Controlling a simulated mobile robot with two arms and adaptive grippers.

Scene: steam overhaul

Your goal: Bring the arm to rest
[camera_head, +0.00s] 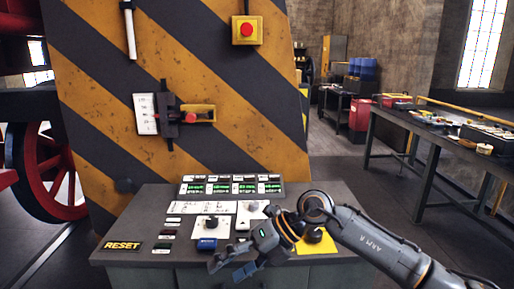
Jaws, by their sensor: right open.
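My right arm comes in from the lower right, and my right gripper (228,267) is over the front edge of the grey console (118,256). Its fingers are apart with nothing between them. The gripper and wrist cover part of the console's right side. A blue block-shaped control (207,245) and a dark knob on a white plate (211,222) show just behind the fingers. My left gripper is out of the picture.
A striped panel (215,100) stands behind the console, with a red button on a yellow box (247,30) and a lever switch (170,115). A red wheel (55,175) is at left. A workbench (425,135) stands at right, with open floor before it.

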